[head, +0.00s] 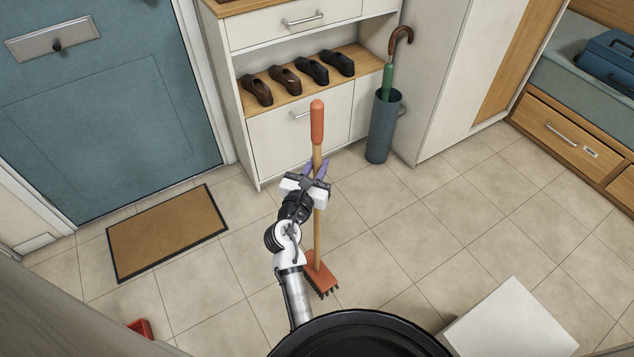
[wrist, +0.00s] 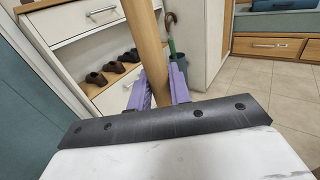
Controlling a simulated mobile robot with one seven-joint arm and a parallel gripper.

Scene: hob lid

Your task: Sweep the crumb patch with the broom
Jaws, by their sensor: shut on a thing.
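The broom has an orange grip, a wooden handle (head: 318,225) and an orange head (head: 320,275) with dark bristles. It stands nearly upright in the head view, head down; I cannot tell whether the bristles touch the floor. My gripper (head: 316,172) is shut on the handle below the orange grip. In the wrist view the purple fingers (wrist: 159,92) close around the wooden handle (wrist: 147,45). I see no crumb patch in either view; my own body and arm cover part of the near floor.
A brown doormat (head: 167,231) lies by the blue door (head: 95,110). A shoe cabinet (head: 300,140) and an umbrella stand (head: 384,125) are behind the broom. A white block (head: 512,325) is at front right, a red object (head: 141,328) at lower left. Tiled floor right of the broom is clear.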

